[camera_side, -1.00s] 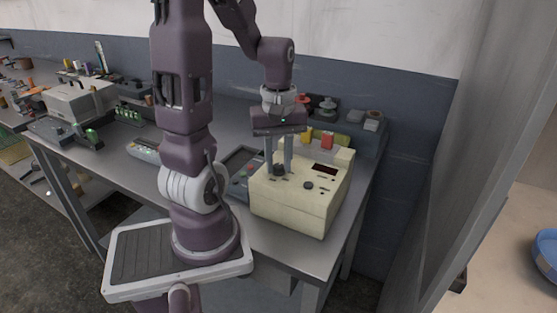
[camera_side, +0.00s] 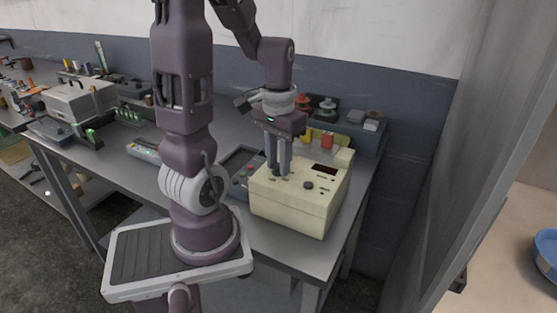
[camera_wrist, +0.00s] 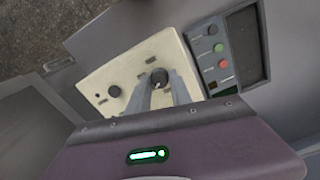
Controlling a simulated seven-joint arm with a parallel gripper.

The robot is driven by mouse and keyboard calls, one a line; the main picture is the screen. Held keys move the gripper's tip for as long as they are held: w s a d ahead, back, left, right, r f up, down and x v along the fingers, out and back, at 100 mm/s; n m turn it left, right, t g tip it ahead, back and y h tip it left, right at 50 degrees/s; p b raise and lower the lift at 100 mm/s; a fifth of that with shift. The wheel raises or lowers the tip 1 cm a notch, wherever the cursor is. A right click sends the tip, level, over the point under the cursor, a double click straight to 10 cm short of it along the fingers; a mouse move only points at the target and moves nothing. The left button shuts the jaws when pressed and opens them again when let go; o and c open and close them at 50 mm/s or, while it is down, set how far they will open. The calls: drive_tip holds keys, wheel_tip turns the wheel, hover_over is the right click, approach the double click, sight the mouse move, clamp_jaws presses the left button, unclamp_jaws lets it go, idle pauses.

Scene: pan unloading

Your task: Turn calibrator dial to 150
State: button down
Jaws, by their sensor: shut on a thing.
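The calibrator is a cream-coloured box (camera_side: 288,212) on the bench, with a dark display and two dark dials on its sloped top. It also shows in the wrist view (camera_wrist: 98,78). My gripper (camera_side: 278,174) points down over the left dial and is shut on it. In the wrist view my gripper's fingers (camera_wrist: 163,86) reach to that dial (camera_wrist: 158,76), which shows partly between the fingertips. The other dial (camera_side: 308,185) is free, to the right. It shows in the wrist view too (camera_wrist: 114,91). The dial's marks and the display's number are too small to read.
A grey device with red and green buttons (camera_wrist: 214,46) stands close beside the calibrator. Red and yellow blocks (camera_side: 327,142) are behind it, near a shelf with small items. A beige machine (camera_side: 80,102) stands far left on the bench.

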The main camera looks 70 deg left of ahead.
sight(278, 165)
drive_tip(key=m, duration=1.1)
drive_tip(key=shift+m, duration=0.3)
idle(0.5)
drive_tip(key=c, duration=1.2)
unclamp_jaws()
drive_tip(key=shift+o, duration=0.2)
drive_tip(key=shift+r, duration=0.1)
wheel_tip(278, 165, up, 7)
